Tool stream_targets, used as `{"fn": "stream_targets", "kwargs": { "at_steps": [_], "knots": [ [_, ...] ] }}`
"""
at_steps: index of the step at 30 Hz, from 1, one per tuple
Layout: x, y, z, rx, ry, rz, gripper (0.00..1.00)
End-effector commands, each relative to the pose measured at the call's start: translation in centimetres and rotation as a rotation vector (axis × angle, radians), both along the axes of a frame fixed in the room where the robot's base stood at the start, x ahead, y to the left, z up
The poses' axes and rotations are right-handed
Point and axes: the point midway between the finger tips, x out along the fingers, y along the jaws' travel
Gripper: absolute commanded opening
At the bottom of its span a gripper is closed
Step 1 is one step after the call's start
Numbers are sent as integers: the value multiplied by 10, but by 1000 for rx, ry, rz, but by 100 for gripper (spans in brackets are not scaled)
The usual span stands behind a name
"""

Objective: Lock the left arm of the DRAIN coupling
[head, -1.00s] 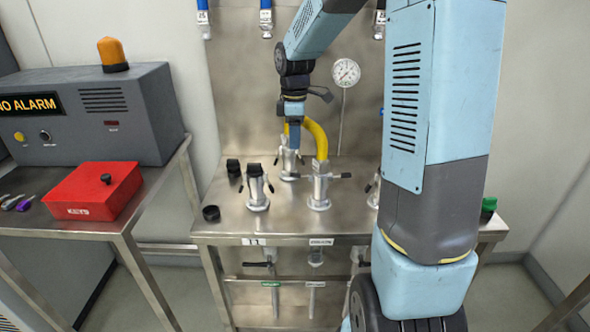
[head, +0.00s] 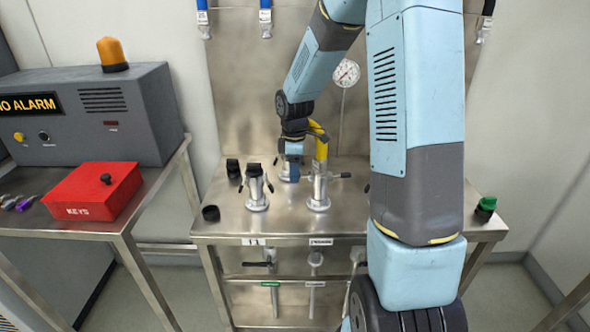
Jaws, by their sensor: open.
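A metal coupling (head: 319,188) with a yellow hose (head: 320,142) on top stands upright on the steel bench; I cannot read the small label (head: 321,242) on the bench edge below it, so I cannot confirm that it is the DRAIN one. Its right arm (head: 342,175) sticks out sideways. Its left arm is hidden or hard to make out near my gripper. My gripper (head: 294,174) is open and low, just left of this coupling. Its blue fingers overlap another coupling (head: 284,170) behind. I cannot tell whether they touch the left arm.
A green cap (head: 486,206) lies at the bench's right. A red KEYS box (head: 92,190) and grey alarm cabinet (head: 95,115) are on the left table. A gauge (head: 346,73) stands behind.

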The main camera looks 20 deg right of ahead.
Motion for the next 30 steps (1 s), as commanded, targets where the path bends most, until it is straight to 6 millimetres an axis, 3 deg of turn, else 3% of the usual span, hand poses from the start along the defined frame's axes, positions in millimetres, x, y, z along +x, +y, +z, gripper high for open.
{"fn": "stream_targets", "kwargs": {
  "at_steps": [3, 18, 30],
  "knots": [
    [0, 0, 0, 0, 0, 0, 47],
    [0, 1, 0, 0, 1, 1, 0],
    [0, 2, -2, -33, 12, 4, 0]
  ]
}}
